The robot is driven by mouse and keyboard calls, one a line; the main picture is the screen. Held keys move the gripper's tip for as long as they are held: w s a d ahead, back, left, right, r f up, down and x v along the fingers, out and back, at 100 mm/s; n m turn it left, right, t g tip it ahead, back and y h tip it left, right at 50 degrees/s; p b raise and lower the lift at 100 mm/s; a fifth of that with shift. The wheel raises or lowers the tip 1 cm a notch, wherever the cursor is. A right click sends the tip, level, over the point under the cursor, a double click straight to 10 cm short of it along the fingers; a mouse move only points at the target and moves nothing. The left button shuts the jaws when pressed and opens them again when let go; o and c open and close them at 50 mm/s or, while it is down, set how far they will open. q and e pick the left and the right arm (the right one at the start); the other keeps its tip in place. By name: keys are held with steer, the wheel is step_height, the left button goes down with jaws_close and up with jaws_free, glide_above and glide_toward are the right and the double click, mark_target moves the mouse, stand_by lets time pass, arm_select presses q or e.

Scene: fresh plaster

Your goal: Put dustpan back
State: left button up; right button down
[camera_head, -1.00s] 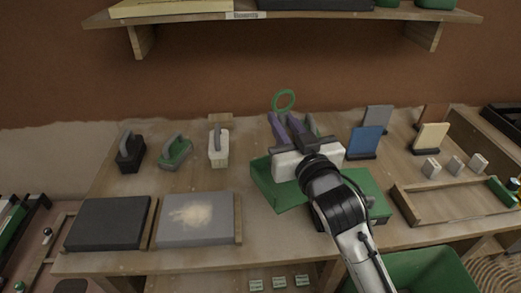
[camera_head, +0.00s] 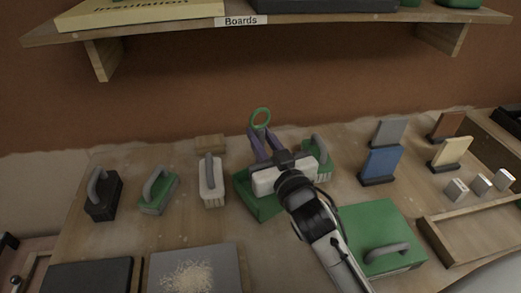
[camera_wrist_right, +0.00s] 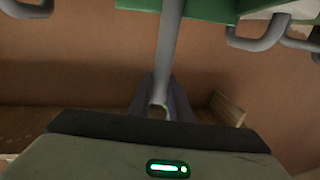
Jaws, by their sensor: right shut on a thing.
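The green dustpan (camera_head: 256,207) shows at the middle of the table in the head view, partly hidden behind my right wrist. My right gripper (camera_head: 258,140) is shut on what appears to be its handle, with a green ring (camera_head: 261,109) beyond the fingertips. In the right wrist view a grey rod (camera_wrist_right: 170,45) runs down to the purple fingers (camera_wrist_right: 160,103). The grip itself is partly hidden, and I cannot tell whether the pan touches the table. My left gripper is not in view.
Black (camera_head: 103,205), green (camera_head: 157,200) and white (camera_head: 212,190) handled tools stand to the left. A large green handled block (camera_head: 370,218) lies right of my arm. Blue (camera_head: 380,162) and cream (camera_head: 450,150) upright tools stand further right. A shelf (camera_head: 300,20) hangs above.

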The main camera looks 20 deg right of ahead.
steer(key=shift+f+b, duration=0.3)
steer(key=shift+f, duration=1.4)
steer(key=c, duration=1.6)
jaws_free()
steer(key=shift+r, duration=0.1)
steer(key=s, duration=0.7)
steer(key=shift+s+a+r+b, duration=0.1)
steer(key=shift+s+a+b, duration=0.1)
steer(key=shift+b, duration=0.1)
